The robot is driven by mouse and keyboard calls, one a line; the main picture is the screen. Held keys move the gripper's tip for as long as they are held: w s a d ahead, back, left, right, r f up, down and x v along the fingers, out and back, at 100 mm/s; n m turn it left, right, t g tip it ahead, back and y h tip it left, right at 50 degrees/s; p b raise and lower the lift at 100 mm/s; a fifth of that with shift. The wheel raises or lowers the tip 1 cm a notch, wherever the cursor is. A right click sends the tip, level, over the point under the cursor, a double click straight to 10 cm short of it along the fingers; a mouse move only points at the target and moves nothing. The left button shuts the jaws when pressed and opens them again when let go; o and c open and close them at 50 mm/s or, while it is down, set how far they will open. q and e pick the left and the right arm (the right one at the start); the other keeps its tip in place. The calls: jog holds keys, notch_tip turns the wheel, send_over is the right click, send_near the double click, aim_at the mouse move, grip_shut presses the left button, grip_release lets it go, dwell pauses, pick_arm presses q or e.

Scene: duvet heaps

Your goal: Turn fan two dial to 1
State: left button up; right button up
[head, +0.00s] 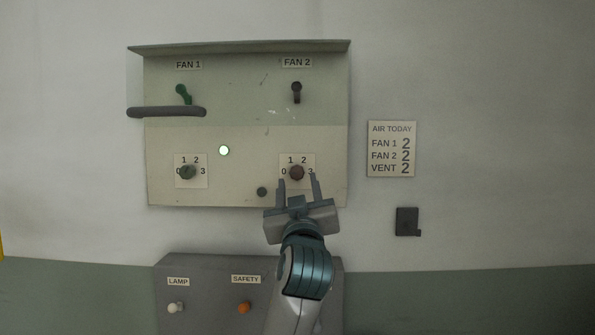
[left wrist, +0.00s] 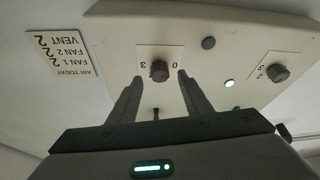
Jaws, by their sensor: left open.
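The FAN 2 label is higher up, above a dark lever (head: 297,91). I cannot tell which number the dial points to. My left gripper (head: 298,181) is open, with one finger on each side of the dial. In the left wrist view, the dial (left wrist: 160,71) shows between the fingertips (left wrist: 160,79), with gaps at both sides. My right gripper is not in view.
A grey bar (head: 166,112) crosses the panel's left side, below a green FAN 1 lever (head: 183,93). The fan one dial (head: 188,172), a lit lamp (head: 224,150) and a dark button (head: 262,191) are left of my gripper. A sign (head: 391,149) reads FAN 2 2.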

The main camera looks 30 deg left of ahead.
aim_at(297, 176)
pick_arm(q)
jog(key=shift+p+x, duration=0.45)
jog(key=shift+x, duration=1.1)
jog(key=shift+c, duration=0.7)
jog(key=c, duration=0.9)
